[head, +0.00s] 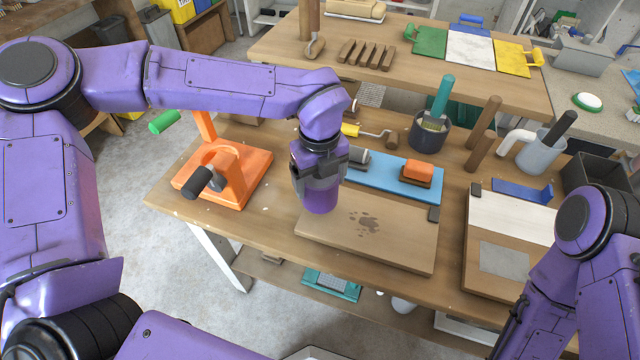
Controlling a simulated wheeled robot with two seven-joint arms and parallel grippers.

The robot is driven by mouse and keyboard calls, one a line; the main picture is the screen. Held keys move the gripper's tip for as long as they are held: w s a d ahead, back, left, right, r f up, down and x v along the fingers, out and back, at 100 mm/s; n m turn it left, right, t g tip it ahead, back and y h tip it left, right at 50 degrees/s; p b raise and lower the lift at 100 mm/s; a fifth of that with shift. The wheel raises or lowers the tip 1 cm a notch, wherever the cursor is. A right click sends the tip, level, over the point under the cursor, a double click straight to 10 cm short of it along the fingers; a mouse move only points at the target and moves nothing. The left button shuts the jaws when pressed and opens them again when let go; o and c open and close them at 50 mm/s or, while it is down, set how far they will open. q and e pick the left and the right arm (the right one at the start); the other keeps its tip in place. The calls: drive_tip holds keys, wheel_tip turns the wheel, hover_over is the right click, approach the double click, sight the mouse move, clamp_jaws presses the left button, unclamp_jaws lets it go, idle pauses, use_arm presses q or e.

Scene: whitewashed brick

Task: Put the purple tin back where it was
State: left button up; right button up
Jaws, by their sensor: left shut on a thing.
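My left gripper (320,172) points down and is shut on the purple tin (318,197). The tin is upright, and its upper part is hidden by the gripper. It is at the left end of a wooden board (400,251) with a dark brown stain (364,223). I cannot tell whether the tin touches the board or hangs just above it. My right arm comes in at the lower right. Dark parts near its end (508,332) show at the bottom edge, but the fingers are not clear.
An orange press (232,180) stands left of the tin. Behind the board lies a blue mat (385,178) with an orange-topped block (417,171). A dark pot (431,132), a light jug (541,150) and a second board (500,270) are to the right. The stained board's middle is clear.

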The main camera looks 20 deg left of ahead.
use_arm(q)
drive_tip(key=f, duration=0.3)
drive_tip(key=shift+w+f, duration=0.25)
drive_tip(key=shift+s+f, duration=0.1)
drive_tip(key=o, duration=1.3)
drive_tip(key=shift+r, duration=0.3)
wheel_tip(320, 180, up, 12)
drive_tip(key=shift+f+b, duration=0.15)
drive_tip(key=shift+b, duration=0.2)
